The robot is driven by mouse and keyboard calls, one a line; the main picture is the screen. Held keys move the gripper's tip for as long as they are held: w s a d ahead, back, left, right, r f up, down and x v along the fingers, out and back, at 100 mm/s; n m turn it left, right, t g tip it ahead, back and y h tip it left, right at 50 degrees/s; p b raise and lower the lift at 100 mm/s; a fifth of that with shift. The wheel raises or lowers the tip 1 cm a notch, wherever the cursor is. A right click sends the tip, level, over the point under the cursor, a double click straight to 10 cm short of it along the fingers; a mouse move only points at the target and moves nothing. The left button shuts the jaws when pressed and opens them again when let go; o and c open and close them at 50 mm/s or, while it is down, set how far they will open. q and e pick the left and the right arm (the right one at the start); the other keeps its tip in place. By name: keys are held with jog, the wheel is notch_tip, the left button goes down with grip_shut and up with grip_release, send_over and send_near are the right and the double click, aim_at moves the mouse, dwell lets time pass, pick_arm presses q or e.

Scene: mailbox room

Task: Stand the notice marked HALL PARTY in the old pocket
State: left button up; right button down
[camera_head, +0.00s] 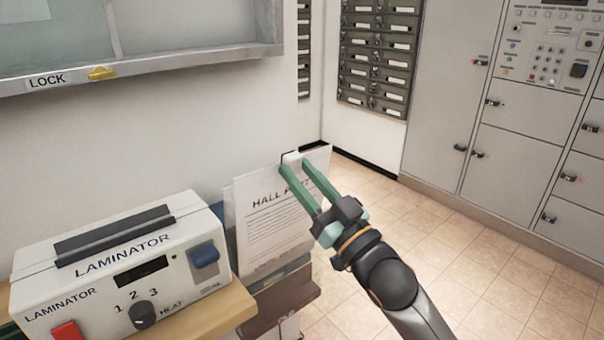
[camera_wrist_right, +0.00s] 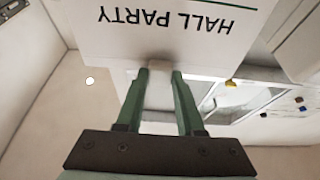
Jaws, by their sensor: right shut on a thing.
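The white notice marked HALL PARTY (camera_head: 262,228) hangs upright beside the wall, right of the laminator. My right gripper (camera_head: 296,164) is shut on its top edge, at a small pale tab. In the right wrist view the notice (camera_wrist_right: 225,45) shows with its heading upside down, and the fingertips (camera_wrist_right: 160,78) close on the tab. Other pale sheet edges show behind it at its left and right. Below it are a grey-green edge and a brown piece, partly hidden. I cannot tell which part is the old pocket. My left gripper is not in view.
A laminator (camera_head: 120,265) stands on a wooden top (camera_head: 205,318) at the left. A glazed case with a LOCK label (camera_head: 47,81) is on the wall above. Mailboxes (camera_head: 378,55) and grey lockers (camera_head: 510,150) stand behind. The tiled floor (camera_head: 470,270) at right is clear.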

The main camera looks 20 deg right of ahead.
jog(key=c, duration=0.8)
grip_release()
jog(key=shift+c, duration=0.2)
jog(key=o, duration=0.4)
jog(key=b+v, duration=0.1)
jog(key=v, duration=1.1)
jog(key=shift+s, duration=0.25)
jog(key=shift+f, duration=0.1)
